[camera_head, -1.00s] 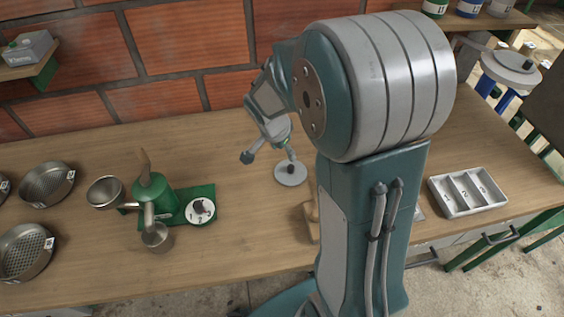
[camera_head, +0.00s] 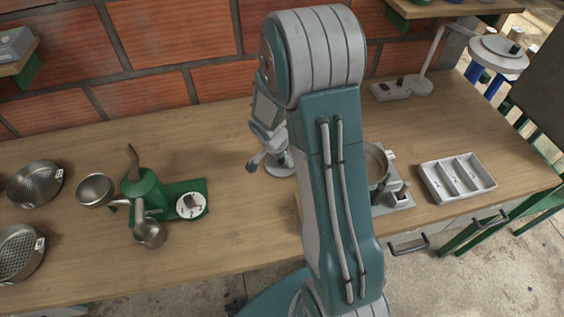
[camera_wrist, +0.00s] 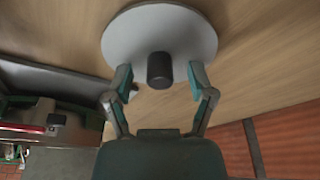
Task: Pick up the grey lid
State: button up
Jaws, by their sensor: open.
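The grey lid (camera_wrist: 130,38) is a flat pale disc with a dark cylindrical knob (camera_wrist: 160,70) in its middle. In the head view the lid (camera_head: 279,169) lies on the wooden table, partly hidden behind my arm and gripper. In the wrist view my gripper (camera_wrist: 160,76) is open, with one finger on each side of the knob and a gap showing on both sides. In the head view my gripper (camera_head: 262,160) is over the lid, with one finger visible left of it.
The table (camera_head: 225,225) between is clear.

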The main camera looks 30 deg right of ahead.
jog(key=shift+a, duration=0.25)
grip_shut()
jog(key=shift+d, duration=0.1)
jog(key=shift+r, duration=0.1)
jog(key=shift+r, duration=0.3)
notch_tip(320, 180, up, 2)
jog(key=shift+r, duration=0.25)
jog(key=s+a+r, duration=0.6)
jog(key=s+r, duration=0.3)
jog(key=s, duration=0.3)
jog(key=shift+s+a+r, duration=0.15)
jog(key=shift+s+r, duration=0.15)
